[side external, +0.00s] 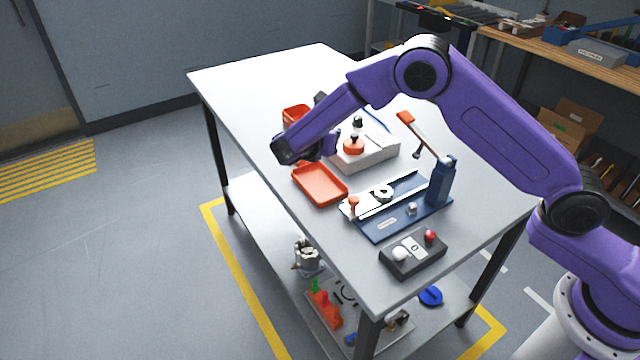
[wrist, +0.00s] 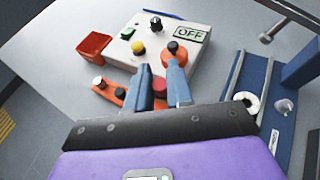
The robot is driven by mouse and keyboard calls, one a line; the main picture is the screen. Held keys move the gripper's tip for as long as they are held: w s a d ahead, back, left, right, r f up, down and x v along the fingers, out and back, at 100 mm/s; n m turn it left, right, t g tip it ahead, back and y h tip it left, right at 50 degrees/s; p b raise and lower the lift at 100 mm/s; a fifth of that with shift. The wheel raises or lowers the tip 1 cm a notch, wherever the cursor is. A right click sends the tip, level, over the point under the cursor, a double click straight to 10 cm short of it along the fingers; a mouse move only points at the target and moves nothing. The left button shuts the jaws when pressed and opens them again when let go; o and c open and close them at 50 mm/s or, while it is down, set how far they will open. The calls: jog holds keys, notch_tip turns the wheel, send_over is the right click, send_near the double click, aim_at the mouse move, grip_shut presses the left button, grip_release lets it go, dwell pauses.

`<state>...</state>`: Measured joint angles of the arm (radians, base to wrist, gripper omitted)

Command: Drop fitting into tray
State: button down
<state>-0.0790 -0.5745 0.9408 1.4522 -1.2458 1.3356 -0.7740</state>
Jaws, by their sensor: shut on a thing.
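The tray (side external: 320,184) is a shallow orange-red rectangle lying on the white table in the side view, empty as far as it shows. My gripper (wrist: 163,72) is shut on the fitting; its two blue-grey fingers point toward the control box in the wrist view. A rounded red piece (wrist: 160,84) shows between the fingers and looks like the held fitting, mostly hidden by them. In the side view my gripper (side external: 331,143) is above the table, beside the box and a little behind the tray. The fitting cannot be made out there.
A pale control box (side external: 365,155) with knobs and an orange disc (wrist: 175,49) stands close to the fingers. A red bin (wrist: 92,47) is beyond. A blue fixture with a lever (side external: 400,207) and a dark button box (side external: 412,254) stand nearer. The table's left end is clear.

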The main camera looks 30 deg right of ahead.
notch_tip(320, 180, down, 6)
jog(key=w, duration=0.1)
jog(key=shift+w+d, duration=0.15)
jog(key=shift+w, duration=0.15)
dwell(0.4)
jog(key=c, duration=0.9)
grip_release()
jog(key=shift+c, duration=0.2)
jog(key=v, duration=1.7)
jog(key=shift+r, duration=0.15)
jog(key=shift+s, duration=0.1)
